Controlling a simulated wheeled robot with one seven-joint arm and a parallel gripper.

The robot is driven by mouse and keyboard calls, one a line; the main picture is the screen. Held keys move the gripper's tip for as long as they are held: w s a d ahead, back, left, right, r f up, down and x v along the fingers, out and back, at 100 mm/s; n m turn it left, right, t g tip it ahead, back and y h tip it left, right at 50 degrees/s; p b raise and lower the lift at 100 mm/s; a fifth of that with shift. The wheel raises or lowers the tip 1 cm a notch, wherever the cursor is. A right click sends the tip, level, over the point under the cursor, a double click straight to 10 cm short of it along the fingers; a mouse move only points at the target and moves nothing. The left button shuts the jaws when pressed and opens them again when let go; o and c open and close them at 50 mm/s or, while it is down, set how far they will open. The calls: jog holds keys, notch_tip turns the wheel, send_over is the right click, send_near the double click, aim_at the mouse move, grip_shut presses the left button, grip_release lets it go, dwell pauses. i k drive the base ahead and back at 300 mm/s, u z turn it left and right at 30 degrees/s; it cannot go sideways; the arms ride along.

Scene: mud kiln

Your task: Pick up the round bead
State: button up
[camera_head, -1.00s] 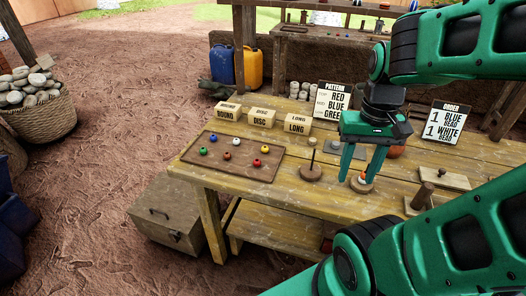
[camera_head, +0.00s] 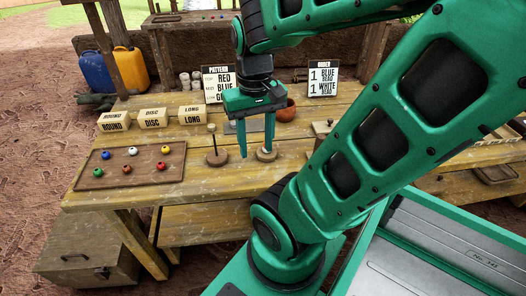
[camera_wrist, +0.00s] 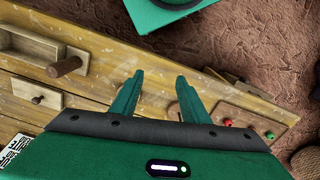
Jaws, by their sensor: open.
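My gripper (camera_head: 257,155) is open, fingers pointing down, at a round wooden base (camera_head: 267,156) on the table. A small orange-brown shape shows between the fingers there; I cannot tell whether it is a bead. In the wrist view my gripper (camera_wrist: 158,96) shows two spread fingers. Several small coloured beads sit on a brown board (camera_head: 145,177) to the left: a blue bead (camera_head: 106,155), white bead (camera_head: 133,151), yellow bead (camera_head: 166,150), green bead (camera_head: 98,171), orange-brown bead (camera_head: 126,169) and red bead (camera_head: 162,167). Their exact shapes are too small to tell.
A wooden peg on a round base (camera_head: 216,158) stands left of my gripper. Boxes marked round (camera_head: 114,121), disc (camera_head: 152,118) and long (camera_head: 192,115) stand behind the board. A pattern sign (camera_head: 218,84), order sign (camera_head: 323,80) and clay bowl (camera_head: 286,110) stand farther back.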

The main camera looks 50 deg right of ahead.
aim_at(105, 155)
jog(key=k, duration=1.15)
jog(key=u, duration=0.9)
jog(key=i, duration=2.45)
jog(key=z, duration=0.75)
